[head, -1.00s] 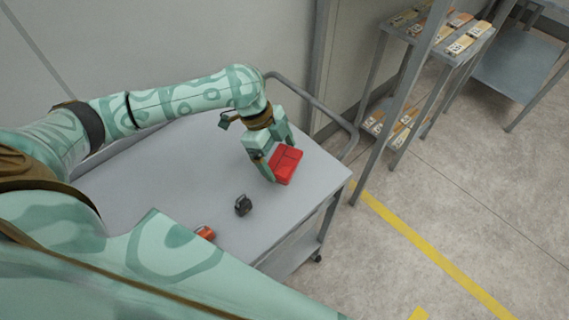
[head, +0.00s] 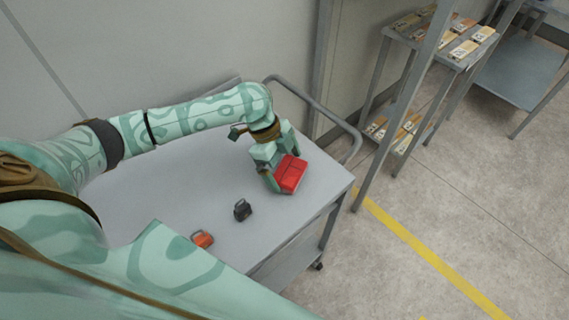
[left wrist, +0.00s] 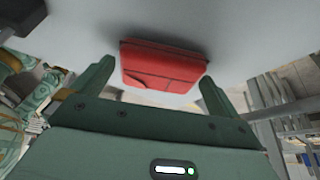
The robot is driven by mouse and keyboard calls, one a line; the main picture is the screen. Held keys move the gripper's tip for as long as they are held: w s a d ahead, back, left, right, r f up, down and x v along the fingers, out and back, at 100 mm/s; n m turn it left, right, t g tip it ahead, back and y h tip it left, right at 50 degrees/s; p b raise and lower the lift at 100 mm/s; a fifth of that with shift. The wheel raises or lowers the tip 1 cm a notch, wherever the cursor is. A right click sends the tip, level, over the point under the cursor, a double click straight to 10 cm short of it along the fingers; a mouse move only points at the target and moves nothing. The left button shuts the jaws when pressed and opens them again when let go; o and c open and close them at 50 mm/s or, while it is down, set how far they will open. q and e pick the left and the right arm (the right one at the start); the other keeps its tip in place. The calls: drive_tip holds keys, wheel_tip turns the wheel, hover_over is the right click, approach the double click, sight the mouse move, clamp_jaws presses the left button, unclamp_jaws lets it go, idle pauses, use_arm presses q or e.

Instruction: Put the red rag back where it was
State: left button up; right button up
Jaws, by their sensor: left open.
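The red rag (head: 291,174) is a folded, box-like bundle on the grey cart top (head: 165,187), near its right end. It also shows in the left wrist view (left wrist: 162,64), ahead of the fingers and roughly centred between them. My left gripper (head: 282,172) is open, its fingers on either side of the rag's near end in the head view; the wrist view also shows the open left gripper (left wrist: 157,80). I cannot tell whether the fingers touch the rag. My right gripper is not in view.
A small black object (head: 242,210) and an orange one (head: 202,239) lie on the cart nearer to me. A tube handle (head: 318,104) rims the cart's far right end. A rack (head: 432,42) with several boxes stands to the right. The cart's left part is clear.

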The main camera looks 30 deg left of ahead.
use_arm(q)
drive_tip(key=p+v, duration=0.3)
drive_tip(key=v, duration=0.9)
drive_tip(key=shift+f, duration=0.1)
